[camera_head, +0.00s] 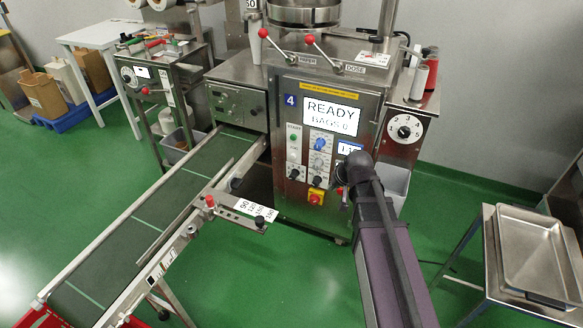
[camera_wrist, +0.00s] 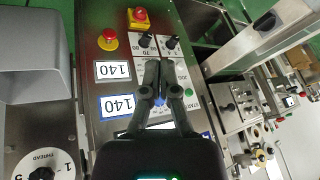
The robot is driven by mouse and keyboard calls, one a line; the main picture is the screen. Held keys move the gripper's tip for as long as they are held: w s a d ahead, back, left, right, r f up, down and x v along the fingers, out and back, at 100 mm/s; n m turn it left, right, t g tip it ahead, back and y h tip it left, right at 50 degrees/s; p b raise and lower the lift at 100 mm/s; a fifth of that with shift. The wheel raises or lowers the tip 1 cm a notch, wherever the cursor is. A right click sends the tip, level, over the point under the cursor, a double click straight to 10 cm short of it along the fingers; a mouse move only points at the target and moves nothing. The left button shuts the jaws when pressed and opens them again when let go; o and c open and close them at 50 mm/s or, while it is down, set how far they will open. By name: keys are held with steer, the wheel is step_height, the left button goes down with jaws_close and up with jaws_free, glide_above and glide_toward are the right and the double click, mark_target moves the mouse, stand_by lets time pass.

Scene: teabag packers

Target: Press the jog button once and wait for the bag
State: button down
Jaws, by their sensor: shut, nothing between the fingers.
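The packer's control panel (camera_head: 285,190) faces me in the head view. Its screen (camera_head: 331,117) reads READY and BAGS 0. The green START button (camera_head: 293,137) sits at the panel's left, and it also shows in the wrist view (camera_wrist: 188,92). A JOG label (camera_wrist: 181,75) shows beside my fingers in the wrist view; I cannot make out the jog button itself clearly. My gripper (camera_wrist: 158,88) is shut and empty over the panel, with its fingertips by the dials. Whether they touch the panel I cannot tell. I see no bag on the conveyor belt (camera_head: 165,205).
A red stop button on yellow (camera_head: 316,196) is low on the panel. Red-knobbed levers (camera_head: 296,38) stick out above the screen. A steel table with trays (camera_head: 540,255) stands at the right.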

mark_target(293, 157)
steer(key=w+a+f+m+t+y+b, duration=0.1)
steer(key=w+a+f+t+b, duration=0.4)
steer(key=b, duration=0.9)
steer(key=w+a+f+m+t+y+b, duration=0.2)
steer(key=w+a+f+t+b, duration=0.3)
steer(key=w+a+f+b, duration=0.6)
steer(key=w+a+y+b, duration=0.1)
steer(key=w+a+b, duration=0.2)
steer(key=w, duration=0.2)
steer(key=shift+w+f, duration=0.15)
steer(key=shift+w, duration=0.1)
steer(key=shift+w+d, duration=0.5)
steer(key=shift+w, duration=0.85)
steer(key=shift+w+d, duration=0.55)
steer(key=shift+w, duration=0.8)
steer(key=shift+w+d, duration=0.5)
steer(key=shift+w, duration=0.85)
